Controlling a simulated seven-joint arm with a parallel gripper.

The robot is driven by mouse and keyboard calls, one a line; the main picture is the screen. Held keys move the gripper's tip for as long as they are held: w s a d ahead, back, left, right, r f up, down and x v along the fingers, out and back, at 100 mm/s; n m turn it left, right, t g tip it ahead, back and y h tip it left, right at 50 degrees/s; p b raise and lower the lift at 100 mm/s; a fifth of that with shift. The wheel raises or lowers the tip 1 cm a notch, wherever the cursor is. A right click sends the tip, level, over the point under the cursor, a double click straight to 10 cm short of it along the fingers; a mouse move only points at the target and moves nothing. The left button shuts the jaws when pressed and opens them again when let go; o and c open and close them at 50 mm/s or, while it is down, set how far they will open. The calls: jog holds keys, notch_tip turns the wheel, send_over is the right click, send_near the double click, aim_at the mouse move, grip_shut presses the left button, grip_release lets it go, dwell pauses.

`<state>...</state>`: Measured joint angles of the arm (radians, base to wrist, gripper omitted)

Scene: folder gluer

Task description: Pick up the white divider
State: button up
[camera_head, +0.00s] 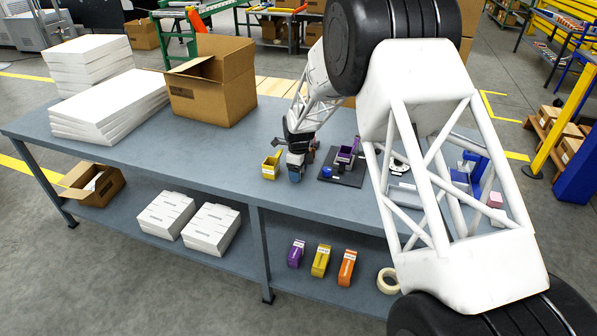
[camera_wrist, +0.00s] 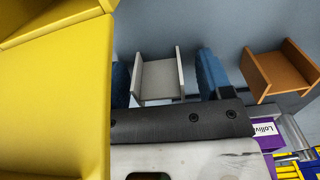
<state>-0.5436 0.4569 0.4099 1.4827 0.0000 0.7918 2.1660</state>
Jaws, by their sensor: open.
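The white divider (camera_wrist: 158,80) shows in the wrist view as a light grey-white H-shaped piece on the table. My gripper (camera_wrist: 165,72) is open, with one blue finger on each side of the divider. There is a gap at the right finger; the left finger is very close to the divider, and I cannot tell if it touches. In the head view my gripper (camera_head: 296,172) is low over the grey table, just right of a small yellow bin (camera_head: 269,167). The divider cannot be made out there.
An orange-brown divider (camera_wrist: 281,71) stands to the right of the gripper in the wrist view. The yellow bin (camera_wrist: 55,100) fills the left side. A dark mat (camera_head: 348,178) with a purple holder (camera_head: 345,155) lies to the right. Cardboard box (camera_head: 213,88) stands further back left.

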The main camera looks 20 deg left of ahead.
jog(key=shift+c, duration=0.4)
jog(key=c, duration=0.9)
jog(key=shift+r, duration=0.1)
jog(key=shift+r, duration=0.85)
jog(key=shift+s+d+r, duration=0.1)
jog(key=shift+s+r, duration=0.1)
jog(key=shift+r, duration=0.7)
jog(key=s+d, duration=0.2)
jog(key=s, duration=0.2)
jog(key=s+d+r, duration=0.1)
jog(key=s+d, duration=0.2)
jog(key=s, duration=0.2)
jog(key=s+d, duration=0.3)
jog(key=s, duration=0.1)
jog(key=shift+s+r, duration=0.15)
jog(key=shift+s, duration=0.05)
jog(key=shift+w, duration=0.1)
